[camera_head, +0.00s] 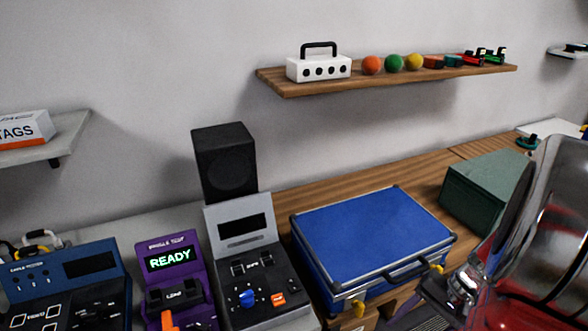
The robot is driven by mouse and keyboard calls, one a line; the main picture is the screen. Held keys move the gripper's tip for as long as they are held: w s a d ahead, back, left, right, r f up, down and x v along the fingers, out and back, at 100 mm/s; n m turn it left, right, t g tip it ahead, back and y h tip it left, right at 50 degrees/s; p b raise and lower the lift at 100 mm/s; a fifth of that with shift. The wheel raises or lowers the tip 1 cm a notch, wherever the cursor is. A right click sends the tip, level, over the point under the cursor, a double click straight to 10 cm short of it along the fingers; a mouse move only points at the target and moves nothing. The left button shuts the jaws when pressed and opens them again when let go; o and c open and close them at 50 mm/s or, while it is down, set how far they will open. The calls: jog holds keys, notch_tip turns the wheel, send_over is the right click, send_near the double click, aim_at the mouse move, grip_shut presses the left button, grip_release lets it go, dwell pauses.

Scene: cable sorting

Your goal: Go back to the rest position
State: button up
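A large shiny metal part, which looks like a link of my own arm, fills the right edge of the view. I cannot make out any gripper fingers, so my gripper does not show. A blue case (375,235) with silver edges lies shut on the wooden bench, its dark handle toward me. A purple tester (182,282) reads READY in green. A grey and black device (262,290) with a blue knob stands between them. A dark blue tester (85,292) is at the lower left, with cables behind it.
A black speaker (224,160) stands behind the devices. A dark green box (485,192) sits right of the case, close to my arm. A wooden wall shelf (285,86) holds a white box and coloured balls. A grey shelf (70,135) at left holds a TAGS box.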

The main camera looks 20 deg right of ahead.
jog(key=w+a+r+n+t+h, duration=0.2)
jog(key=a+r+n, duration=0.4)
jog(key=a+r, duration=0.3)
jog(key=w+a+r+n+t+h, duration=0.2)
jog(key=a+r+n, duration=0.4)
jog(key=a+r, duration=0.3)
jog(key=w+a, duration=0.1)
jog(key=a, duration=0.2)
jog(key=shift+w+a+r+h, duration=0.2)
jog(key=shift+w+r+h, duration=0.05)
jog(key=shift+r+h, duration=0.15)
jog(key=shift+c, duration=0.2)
